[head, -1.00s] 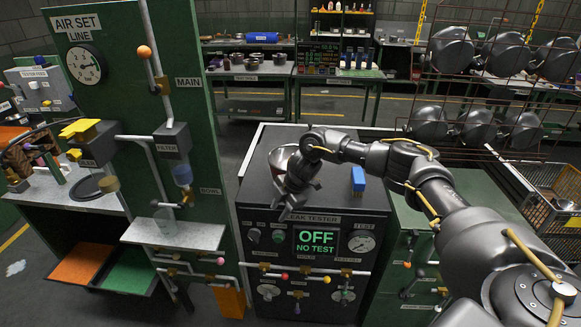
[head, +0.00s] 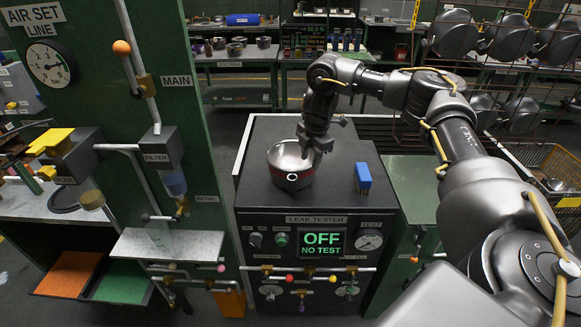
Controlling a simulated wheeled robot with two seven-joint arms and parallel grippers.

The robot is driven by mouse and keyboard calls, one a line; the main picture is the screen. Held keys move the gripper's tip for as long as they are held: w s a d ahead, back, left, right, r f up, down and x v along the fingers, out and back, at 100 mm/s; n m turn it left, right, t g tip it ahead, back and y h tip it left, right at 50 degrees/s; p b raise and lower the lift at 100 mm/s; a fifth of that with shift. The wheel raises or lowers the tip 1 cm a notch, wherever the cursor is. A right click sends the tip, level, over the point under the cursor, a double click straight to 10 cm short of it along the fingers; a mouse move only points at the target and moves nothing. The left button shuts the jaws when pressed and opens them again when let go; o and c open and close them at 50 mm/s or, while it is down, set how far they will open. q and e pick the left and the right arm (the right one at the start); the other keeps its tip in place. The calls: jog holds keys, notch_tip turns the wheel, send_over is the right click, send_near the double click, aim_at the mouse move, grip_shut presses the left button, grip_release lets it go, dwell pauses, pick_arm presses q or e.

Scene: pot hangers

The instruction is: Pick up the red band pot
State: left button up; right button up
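A metal pot (head: 290,168) with a bright inside stands upright on the dark top of the leak tester (head: 262,190). My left gripper is out of view.
The green air set panel (head: 95,95) rises at left. A rack of hanging dark pots (head: 503,36) is at upper right, above a wire basket (head: 553,165).

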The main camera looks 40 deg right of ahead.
aim_at(308, 168)
jog(key=f, duration=0.2)
jog(key=w+f, duration=0.1)
jog(key=f, duration=0.1)
jog(key=shift+w+f+p, duration=0.2)
jog(key=shift+f+p, duration=0.1)
jog(key=shift+p, duration=0.1)
jog(key=shift+s, duration=0.1)
jog(key=f+p, duration=0.1)
jog(key=f, duration=0.2)
jog(key=w+f+p, duration=0.1)
jog(key=shift+w+d+f+p, duration=0.1)
jog(key=shift+d+f+p, duration=0.05)
jog(key=shift+d+p, duration=0.25)
jog(key=shift+f, duration=0.4)
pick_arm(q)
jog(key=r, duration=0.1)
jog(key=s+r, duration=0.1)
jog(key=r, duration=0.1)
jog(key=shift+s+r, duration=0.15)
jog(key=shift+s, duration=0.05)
pick_arm(e)
jog(key=shift+r, duration=0.1)
grip_shut()
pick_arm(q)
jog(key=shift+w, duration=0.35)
